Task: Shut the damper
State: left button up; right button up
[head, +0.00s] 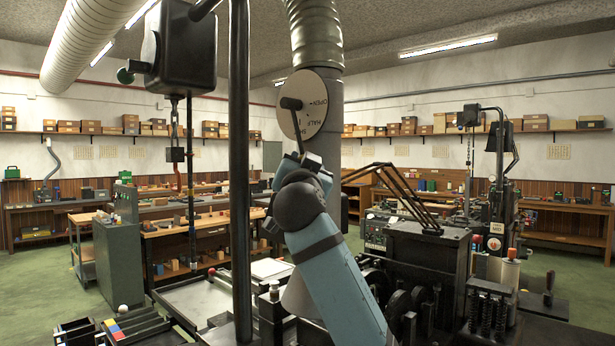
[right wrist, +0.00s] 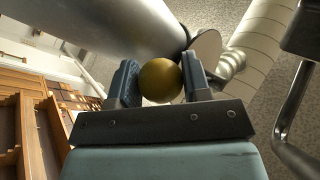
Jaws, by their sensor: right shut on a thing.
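The damper's round dial plate (head: 312,103) sits on the grey vertical duct (head: 328,131). It carries the words OPEN at its upper right and HALF lower down; other marks are too small or covered. The dark damper lever (head: 293,118) runs from a hub in front of the plate downwards to my right gripper (head: 303,160). In the right wrist view my right gripper (right wrist: 160,84) is shut on a brass ball knob (right wrist: 160,81), one finger on each side. The dial plate (right wrist: 207,48) and duct (right wrist: 110,27) show beyond it. My left gripper is not in view.
A black post (head: 240,180) and a hanging dark box (head: 181,48) stand left of the duct. A dark machine (head: 428,260) with levers fills the lower right. Workbenches and shelves of boxes line the walls. Open green floor (head: 50,258) shows at left.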

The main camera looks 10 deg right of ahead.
jog(key=o, duration=1.3)
jog(key=b+v, duration=0.2)
jog(key=v, duration=1.2)
jog(key=shift+b, duration=0.4)
jog(key=shift+w, duration=0.1)
jog(key=shift+c, duration=0.6)
